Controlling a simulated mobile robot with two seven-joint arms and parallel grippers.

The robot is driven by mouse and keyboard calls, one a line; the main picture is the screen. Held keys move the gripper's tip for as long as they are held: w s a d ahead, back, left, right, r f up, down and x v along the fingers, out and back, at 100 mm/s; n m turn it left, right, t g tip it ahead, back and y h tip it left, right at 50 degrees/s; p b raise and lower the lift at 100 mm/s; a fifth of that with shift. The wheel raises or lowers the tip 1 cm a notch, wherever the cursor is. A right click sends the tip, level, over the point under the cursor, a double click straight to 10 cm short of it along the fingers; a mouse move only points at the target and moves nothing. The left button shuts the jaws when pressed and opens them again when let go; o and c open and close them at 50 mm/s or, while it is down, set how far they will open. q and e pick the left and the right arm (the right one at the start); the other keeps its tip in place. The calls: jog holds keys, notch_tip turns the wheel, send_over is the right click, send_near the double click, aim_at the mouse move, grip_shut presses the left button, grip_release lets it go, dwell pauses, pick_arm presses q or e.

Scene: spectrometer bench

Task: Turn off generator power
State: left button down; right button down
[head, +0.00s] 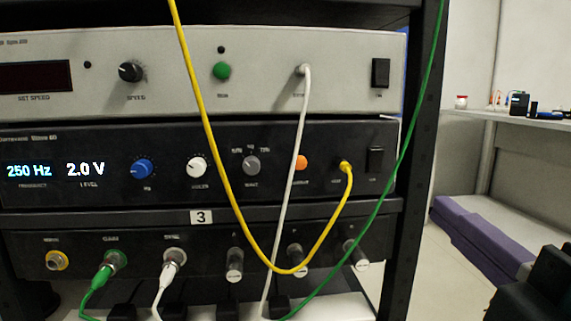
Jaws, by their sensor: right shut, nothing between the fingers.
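The generator (110,192) is the black middle unit in the rack. Its display (55,170) is lit and reads 250 Hz and 2.0 V. Its black rocker switch (375,160) is at the right end of the panel, just right of the yellow cable's plug. I cannot tell which way the rocker is tipped. My right gripper (540,287) is a dark shape at the lower right edge, partly cut off. It is shut and empty, well to the right of the rack and apart from the switch. My left gripper is not in view.
A grey unit (170,90) with its own black switch (380,72) sits above. A black patch panel (200,250) is below. Yellow (204,120), white (290,185) and green (412,140) cables hang across the front. The rack post (412,190) stands right of the switch.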

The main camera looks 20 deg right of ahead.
jog(key=shift+s, duration=0.1)
jog(key=p, duration=0.1)
send_near(376, 155)
jog(key=x, duration=0.7)
jog(key=shift+p, duration=0.3)
